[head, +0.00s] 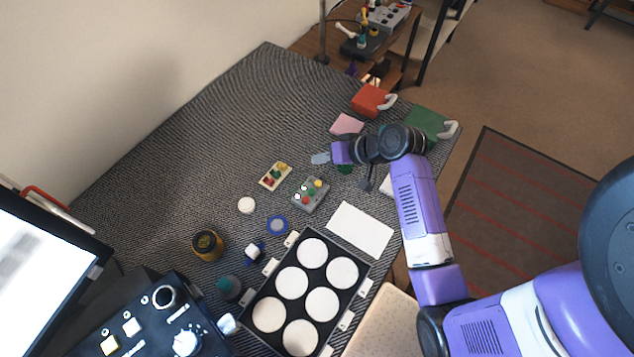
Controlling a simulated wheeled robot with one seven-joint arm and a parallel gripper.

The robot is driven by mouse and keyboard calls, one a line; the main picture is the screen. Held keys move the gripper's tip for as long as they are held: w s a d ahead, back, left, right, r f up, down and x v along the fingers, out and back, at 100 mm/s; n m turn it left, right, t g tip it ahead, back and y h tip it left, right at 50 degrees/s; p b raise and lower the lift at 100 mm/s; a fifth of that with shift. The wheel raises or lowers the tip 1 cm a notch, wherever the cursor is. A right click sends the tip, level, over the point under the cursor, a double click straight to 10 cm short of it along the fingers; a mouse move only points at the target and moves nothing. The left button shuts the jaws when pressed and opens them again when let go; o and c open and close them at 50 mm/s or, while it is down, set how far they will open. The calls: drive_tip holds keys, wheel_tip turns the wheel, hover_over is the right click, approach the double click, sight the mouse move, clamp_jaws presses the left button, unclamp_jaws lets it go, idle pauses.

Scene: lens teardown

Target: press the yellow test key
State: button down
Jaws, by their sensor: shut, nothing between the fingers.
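Two small key units lie on the dark striped table mat. I cannot read any label saying which is the test key. My gripper (318,158) is shut and empty, beyond the grey box and up-right of the cream plate. It appears apart from both yellow keys.
A black tray with white discs (292,283) and a white sheet (360,229) lie on the near side. A white puck (246,205), blue ring (278,225) and amber jar (207,244) lie left. A red box (369,100) stands beyond my wrist. The mat's far left is clear.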

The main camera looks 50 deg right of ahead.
drive_tip(key=shift+f, duration=0.15)
drive_tip(key=b, duration=0.8)
hover_over(321, 184)
wheel_tip(321, 184, down, 8)
drive_tip(key=shift+r, duration=0.15)
drive_tip(key=shift+f, duration=0.4)
drive_tip(key=shift+f, duration=0.15)
idle(1.2)
drive_tip(key=shift+f, duration=0.3)
drive_tip(key=shift+f+b, duration=0.3)
drive_tip(key=shift+f, duration=0.1)
idle(0.6)
idle(0.3)
drive_tip(key=shift+r+p, duration=0.85)
drive_tip(key=shift+p, duration=0.1)
